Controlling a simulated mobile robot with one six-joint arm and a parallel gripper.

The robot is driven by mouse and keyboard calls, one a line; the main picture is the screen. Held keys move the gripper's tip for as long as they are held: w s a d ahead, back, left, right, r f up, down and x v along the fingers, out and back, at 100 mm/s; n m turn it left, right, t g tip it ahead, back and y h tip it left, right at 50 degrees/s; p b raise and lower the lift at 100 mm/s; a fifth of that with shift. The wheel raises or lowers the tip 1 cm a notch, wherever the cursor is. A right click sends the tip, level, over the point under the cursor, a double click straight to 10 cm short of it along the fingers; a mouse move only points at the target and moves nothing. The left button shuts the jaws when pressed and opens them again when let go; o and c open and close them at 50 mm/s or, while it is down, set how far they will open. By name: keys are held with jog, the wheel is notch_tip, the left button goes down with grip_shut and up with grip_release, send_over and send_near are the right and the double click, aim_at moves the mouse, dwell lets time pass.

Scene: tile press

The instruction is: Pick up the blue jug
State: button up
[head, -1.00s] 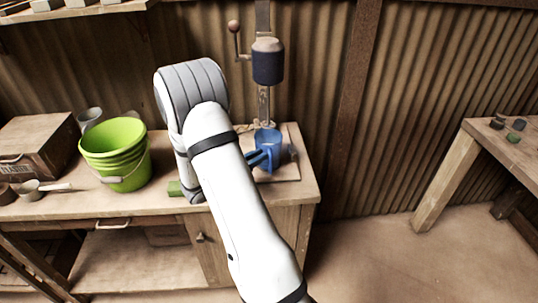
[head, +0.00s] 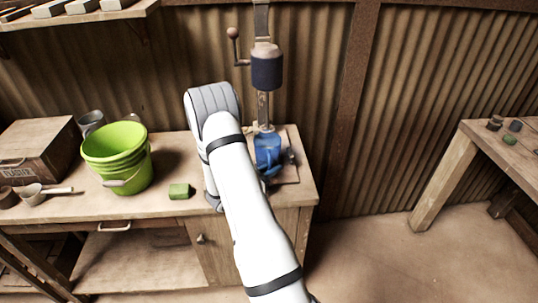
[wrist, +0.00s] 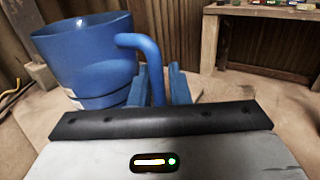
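The blue jug (head: 267,147) stands upright on a pale board under the press on the bench. In the wrist view the jug (wrist: 85,50) fills the upper left, with its handle (wrist: 140,45) curving out to the right and down. My gripper (wrist: 162,82) has two blue fingers with a gap between them, at the handle's lower part. The handle seems to run down into that gap; contact is not clear. In the head view my gripper (head: 272,172) is low at the jug's near side, partly hidden by my arm.
The press (head: 267,66) with its crank is above and behind the jug. Another table (head: 480,140) stands right.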

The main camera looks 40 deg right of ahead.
jog(key=shift+d, duration=0.5)
grip_shut()
